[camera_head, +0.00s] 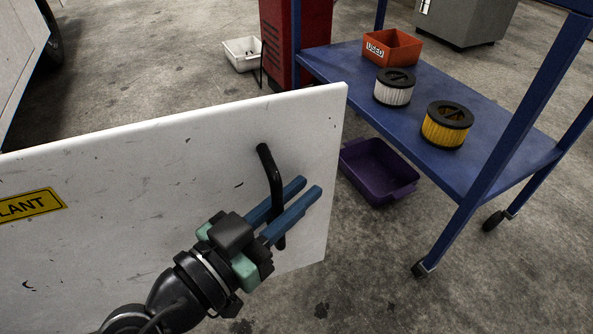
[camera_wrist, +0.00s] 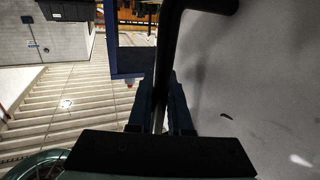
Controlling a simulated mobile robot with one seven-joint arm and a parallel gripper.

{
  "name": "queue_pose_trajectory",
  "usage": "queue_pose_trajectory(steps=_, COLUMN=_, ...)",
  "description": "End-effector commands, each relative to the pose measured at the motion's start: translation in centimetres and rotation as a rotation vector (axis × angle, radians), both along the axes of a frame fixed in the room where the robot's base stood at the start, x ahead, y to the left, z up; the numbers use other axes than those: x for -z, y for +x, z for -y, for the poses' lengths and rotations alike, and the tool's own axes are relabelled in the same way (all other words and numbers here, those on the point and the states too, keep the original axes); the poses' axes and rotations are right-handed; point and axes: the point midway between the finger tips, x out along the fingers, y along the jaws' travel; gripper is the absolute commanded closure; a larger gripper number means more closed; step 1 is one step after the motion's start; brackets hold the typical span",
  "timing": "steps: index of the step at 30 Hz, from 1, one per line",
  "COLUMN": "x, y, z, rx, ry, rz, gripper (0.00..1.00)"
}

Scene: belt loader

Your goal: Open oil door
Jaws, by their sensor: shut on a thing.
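A white, scuffed door panel (camera_head: 200,150) with a yellow label reading "LANT" (camera_head: 30,204) fills the left and middle of the head view. A black bar handle (camera_head: 268,170) stands near its right edge. My gripper (camera_head: 300,192), with two blue fingers, is shut on the handle's lower part. In the wrist view the handle (camera_wrist: 170,60) runs down between the fingers of my gripper (camera_wrist: 161,100), and the door surface (camera_wrist: 270,90) is on the right. The door's hinge side is out of the head view.
A blue wheeled cart (camera_head: 430,120) stands right of the door with a white filter (camera_head: 394,92), a yellow filter (camera_head: 446,130) and an orange "USED" bin (camera_head: 391,47). A purple tub (camera_head: 378,172) lies on the floor close to the door's edge. A white bin (camera_head: 243,54) and red cabinet (camera_head: 312,35) stand behind.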

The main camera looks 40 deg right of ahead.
Motion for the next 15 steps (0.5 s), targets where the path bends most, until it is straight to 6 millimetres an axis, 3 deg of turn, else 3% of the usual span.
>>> queue_pose_trajectory(steps=1, x=-0.05, y=-0.33, z=0.39, rx=0.015, ry=-0.001, rz=0.001, gripper=1.00)
queue_pose_trajectory(steps=2, x=-0.05, y=-0.34, z=0.40, rx=0.015, ry=-0.001, rz=0.000, gripper=0.79)
queue_pose_trajectory(steps=6, x=-0.03, y=-0.27, z=0.32, rx=0.012, ry=-0.001, rz=0.000, gripper=0.54)
queue_pose_trajectory(steps=15, x=-0.01, y=-0.12, z=0.16, rx=0.006, ry=0.000, rz=0.000, gripper=0.53)
